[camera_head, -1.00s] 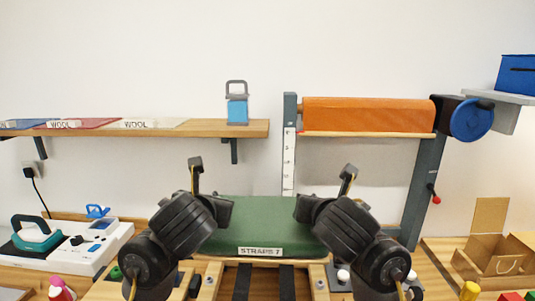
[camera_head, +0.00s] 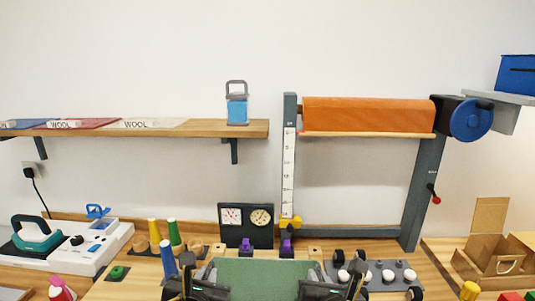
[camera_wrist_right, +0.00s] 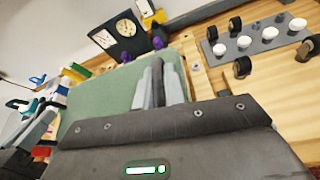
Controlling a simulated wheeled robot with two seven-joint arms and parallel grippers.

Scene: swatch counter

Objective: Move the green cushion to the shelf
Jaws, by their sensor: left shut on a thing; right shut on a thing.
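The green cushion (camera_head: 262,275) is at the bottom centre of the head view, its near part cut off by the frame edge. It also shows in the right wrist view (camera_wrist_right: 105,105). My left gripper (camera_head: 205,287) is shut on its left side. My right gripper (camera_head: 322,287) is shut on its right side; its fingers (camera_wrist_right: 160,85) lie against the green surface in the wrist view. Whether the cushion rests on anything is hidden. The wooden shelf (camera_head: 200,129) is on the wall at upper left, with labelled wool swatches and a blue, grey-handled item on it.
Two dials (camera_head: 246,222) stand behind the cushion. Coloured cones (camera_head: 167,255) stand left, a knob plate (camera_head: 385,275) right. An orange roll (camera_head: 368,115) hangs between posts. A white unit (camera_head: 90,248) is at left, a cardboard box (camera_head: 495,260) at right.

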